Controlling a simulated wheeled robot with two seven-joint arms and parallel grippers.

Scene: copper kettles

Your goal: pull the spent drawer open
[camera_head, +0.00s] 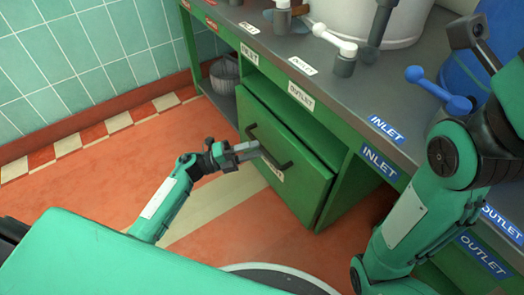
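The drawer (300,185) is a wide green front low in the green cabinet under the counter. A dark bar handle (283,160) runs across it, above a pale label (275,173) that is partly hidden and unreadable. The drawer front seems to stand a little out from the cabinet frame. My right gripper (466,33) is above the counter at the upper right, partly cut off, seemingly away from the drawer.
The grey counter (375,98) carries a large pale vessel (375,18), pipes with levers, a blue lever (435,88) and a blue barrel (465,75). A basket (225,75) sits on a shelf left of the drawer. The orange floor (110,190) before the drawer is clear.

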